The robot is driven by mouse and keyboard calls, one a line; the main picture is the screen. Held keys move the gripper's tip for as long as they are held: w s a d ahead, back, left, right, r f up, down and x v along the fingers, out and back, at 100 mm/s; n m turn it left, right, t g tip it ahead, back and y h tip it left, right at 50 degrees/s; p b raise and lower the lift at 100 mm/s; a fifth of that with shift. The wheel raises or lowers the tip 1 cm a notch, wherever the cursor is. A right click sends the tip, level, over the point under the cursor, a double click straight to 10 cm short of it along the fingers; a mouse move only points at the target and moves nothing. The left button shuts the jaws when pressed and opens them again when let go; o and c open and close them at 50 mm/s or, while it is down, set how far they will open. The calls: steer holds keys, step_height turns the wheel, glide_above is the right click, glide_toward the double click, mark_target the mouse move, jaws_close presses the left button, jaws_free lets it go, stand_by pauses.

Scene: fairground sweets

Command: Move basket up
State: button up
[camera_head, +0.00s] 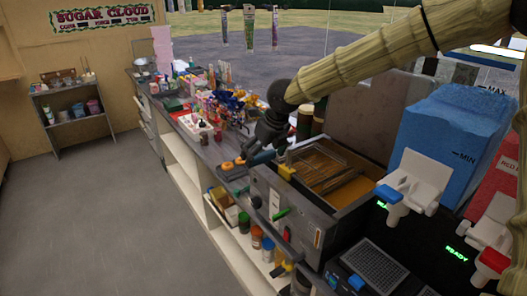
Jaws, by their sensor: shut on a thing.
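A fryer (316,218) with a metal body stands at the right end of the counter. A wire basket (335,176) sits inside its open vat, over an amber-brown surface that looks like oil. My dark gripper (268,147) is at the vat's left edge, pointing down. The fingertips and the exact grip are small and partly hidden. A yellow piece (287,172) is at the vat's near left corner.
Sweets and bottles (225,100) crowd the counter to the left. A blue slush tank (440,130) and a red one (495,200) stand close at right. Jars fill the shelf below. The floor (85,215) at left is clear.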

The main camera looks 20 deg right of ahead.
steer(key=shift+f, duration=0.5)
steer(key=o, duration=1.3)
steer(key=shift+r, duration=0.1)
steer(key=v, duration=1.1)
steer(key=shift+s+r, duration=0.15)
steer(key=shift+r, duration=0.25)
